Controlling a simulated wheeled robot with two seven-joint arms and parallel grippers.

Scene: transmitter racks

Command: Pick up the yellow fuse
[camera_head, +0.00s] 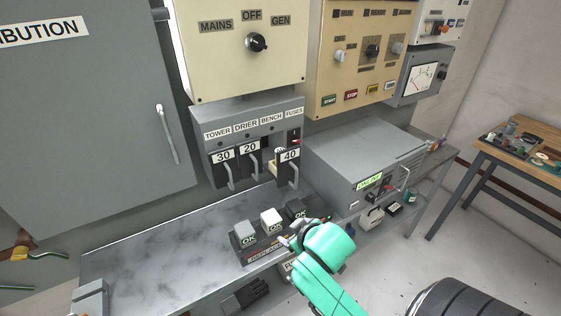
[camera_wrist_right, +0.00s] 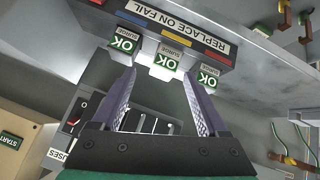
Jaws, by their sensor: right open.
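I cannot clearly make out a yellow fuse. A small pale-yellow piece (camera_head: 272,169) shows beside the lever marked 40, too small to identify. The breaker panel (camera_head: 220,133) carries a FUSES label at its right end. My right gripper (camera_head: 285,238) is above the bench by a block of surge modules. In the right wrist view its open fingers (camera_wrist_right: 158,88) point toward the middle module (camera_wrist_right: 164,62), with nothing held; I cannot tell whether they touch it. My left gripper is not in view.
The module block (camera_head: 262,250) bears a grey module (camera_head: 245,233), a white one (camera_head: 271,220) and a dark one. A grey ONLINE unit (camera_head: 355,160) stands right. A wooden table (camera_head: 510,150) is at far right.

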